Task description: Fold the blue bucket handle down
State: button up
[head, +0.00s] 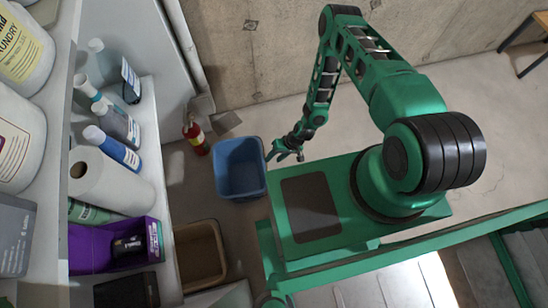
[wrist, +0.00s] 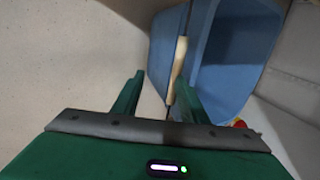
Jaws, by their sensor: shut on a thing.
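The blue bucket (head: 240,180) stands upright on the floor, left of my base in the head view. It also shows in the wrist view (wrist: 238,55), filling the upper right. Its handle (wrist: 177,62), a thin dark wire with a tan grip, runs along the bucket's near side in the wrist view, by the right finger. My gripper (head: 285,156) is at the bucket's right rim. In the wrist view, the gripper (wrist: 155,88) is shut on the handle, though the exact contact is partly hidden. The handle is too small to make out in the head view.
A red fire extinguisher (head: 195,136) stands left of the bucket by the wall. A tan bin (head: 198,255) is on the floor nearer the shelf. White shelves (head: 150,190) with bottles and a paper roll (head: 110,180) line the left. Bare floor lies behind the bucket.

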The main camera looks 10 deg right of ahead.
jog(key=shift+d+f, duration=0.1)
jog(key=shift+d, duration=0.1)
dwell(0.5)
jog(key=d+r, duration=0.3)
jog(key=d, duration=0.9)
jog(key=shift+s, duration=0.4)
dwell(0.7)
jog(key=shift+r, duration=0.1)
dwell(0.3)
jog(key=v, duration=1)
jog(key=shift+d+r, duration=0.2)
jog(key=shift+r, duration=0.15)
